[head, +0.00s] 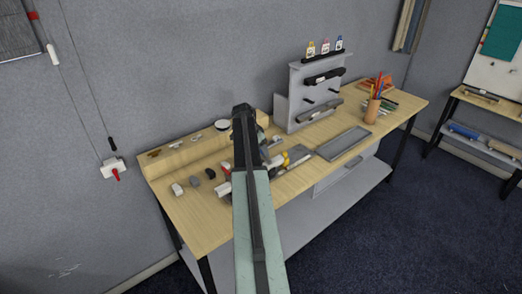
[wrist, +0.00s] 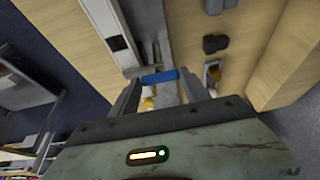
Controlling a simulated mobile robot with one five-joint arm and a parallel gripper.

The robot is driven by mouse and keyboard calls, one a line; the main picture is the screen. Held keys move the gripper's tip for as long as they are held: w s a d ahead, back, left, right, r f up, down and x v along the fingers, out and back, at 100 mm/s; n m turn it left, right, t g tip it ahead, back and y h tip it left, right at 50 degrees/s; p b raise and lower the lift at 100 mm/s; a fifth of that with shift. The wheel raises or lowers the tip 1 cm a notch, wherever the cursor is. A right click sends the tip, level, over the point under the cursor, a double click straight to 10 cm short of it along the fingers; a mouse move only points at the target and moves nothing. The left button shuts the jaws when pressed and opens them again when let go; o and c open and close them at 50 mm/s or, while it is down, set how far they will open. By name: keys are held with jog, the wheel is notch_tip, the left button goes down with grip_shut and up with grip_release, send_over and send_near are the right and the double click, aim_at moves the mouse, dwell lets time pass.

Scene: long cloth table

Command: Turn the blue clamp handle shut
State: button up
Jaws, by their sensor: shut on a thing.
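The blue clamp handle (wrist: 160,76) shows in the wrist view as a short blue bar lying across the space between my fingertips. My gripper (wrist: 160,86) has one finger at each end of the bar and is shut on it. A yellow part (wrist: 148,103) shows below the bar, between the fingers. The clamp's body is mostly hidden by my gripper. In the head view my arm covers the handle, and I cannot make out the fingertips there.
In the head view, the wooden table (head: 205,222) carries several small blocks to the left of my arm. A grey tray (head: 343,143) lies to the right. A grey rack (head: 297,97) with bottles on top and a pencil cup (head: 372,111) stand further back.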

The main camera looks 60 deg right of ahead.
dwell(0.3)
jog(key=o, duration=1.4)
jog(key=shift+r, duration=0.15)
jog(key=p+v, duration=0.7)
jog(key=shift+w+a+r, duration=0.1)
jog(key=shift+a+r, duration=0.05)
jog(key=shift+r, duration=0.1)
